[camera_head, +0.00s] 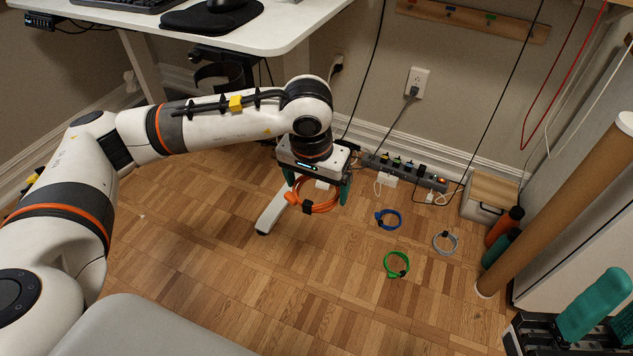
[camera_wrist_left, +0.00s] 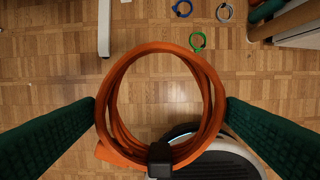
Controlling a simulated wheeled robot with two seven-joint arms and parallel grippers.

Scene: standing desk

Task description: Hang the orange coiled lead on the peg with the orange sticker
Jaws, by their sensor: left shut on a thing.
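The orange coiled lead (camera_head: 326,208) is a ring of several turns with a black strap. My left gripper (camera_head: 318,190) points down and is shut on it, one green finger on each side. In the left wrist view the coil (camera_wrist_left: 213,100) spans between both fingers, clear of the floor. The wooden peg rail (camera_head: 470,17) is on the wall at the top right of the head view, apart from the gripper. It has small coloured stickers; I cannot tell which is orange. My right gripper (camera_head: 590,318) shows only partly at the bottom right.
Blue (camera_head: 388,219), green (camera_head: 397,265) and grey (camera_head: 446,242) coils lie on the floor. A power strip (camera_head: 405,171) lies by the wall, with cables hanging above it. A cardboard tube (camera_head: 560,200) leans at right. The desk (camera_head: 290,25) overhangs at upper left.

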